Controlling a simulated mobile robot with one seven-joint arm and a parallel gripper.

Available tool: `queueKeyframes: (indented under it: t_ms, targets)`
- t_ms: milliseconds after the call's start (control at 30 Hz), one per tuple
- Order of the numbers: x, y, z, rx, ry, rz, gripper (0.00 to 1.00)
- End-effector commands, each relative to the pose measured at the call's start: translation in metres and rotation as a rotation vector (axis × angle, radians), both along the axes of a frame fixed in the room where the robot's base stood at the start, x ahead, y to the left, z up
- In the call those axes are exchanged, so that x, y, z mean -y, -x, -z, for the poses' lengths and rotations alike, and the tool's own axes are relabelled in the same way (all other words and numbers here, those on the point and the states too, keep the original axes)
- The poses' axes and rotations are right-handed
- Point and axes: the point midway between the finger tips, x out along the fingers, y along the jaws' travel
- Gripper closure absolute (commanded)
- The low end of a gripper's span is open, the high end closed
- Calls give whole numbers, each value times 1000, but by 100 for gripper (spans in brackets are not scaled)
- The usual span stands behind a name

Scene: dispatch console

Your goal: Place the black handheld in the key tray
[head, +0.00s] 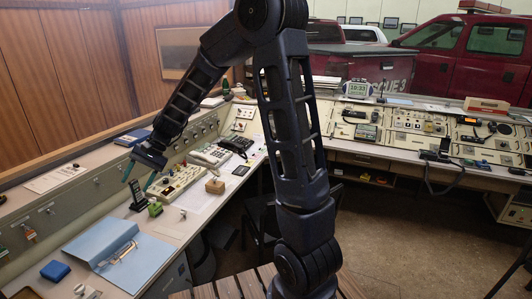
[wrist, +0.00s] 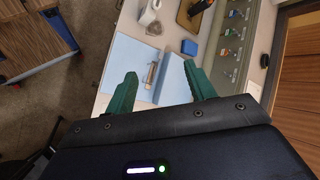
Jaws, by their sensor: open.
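The black handheld (head: 137,196) stands upright on the left desk in the head view, beside a small green object. In the wrist view my gripper (wrist: 160,72) is open with nothing visible between the fingertips; the handheld does not show there. A dark-rimmed tray with a tan inside (wrist: 196,12) lies at the top of the wrist view. I cannot tell whether it is the key tray.
An open blue binder (head: 105,250) lies on the near desk; it also shows in the wrist view (wrist: 134,62). A blue box (head: 55,270) is left of it. Keys hang on the upright panel (wrist: 232,40).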

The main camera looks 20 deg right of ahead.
Motion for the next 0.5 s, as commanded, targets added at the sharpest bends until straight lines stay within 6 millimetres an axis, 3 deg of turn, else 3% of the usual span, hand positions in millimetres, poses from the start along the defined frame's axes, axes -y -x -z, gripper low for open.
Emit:
queueKeyframes:
  t_ms: [100, 500]
  targets:
    - [41, 5, -20, 90, 51, -6, 46]
    - [170, 38, -67, 346, 241, -20, 46]
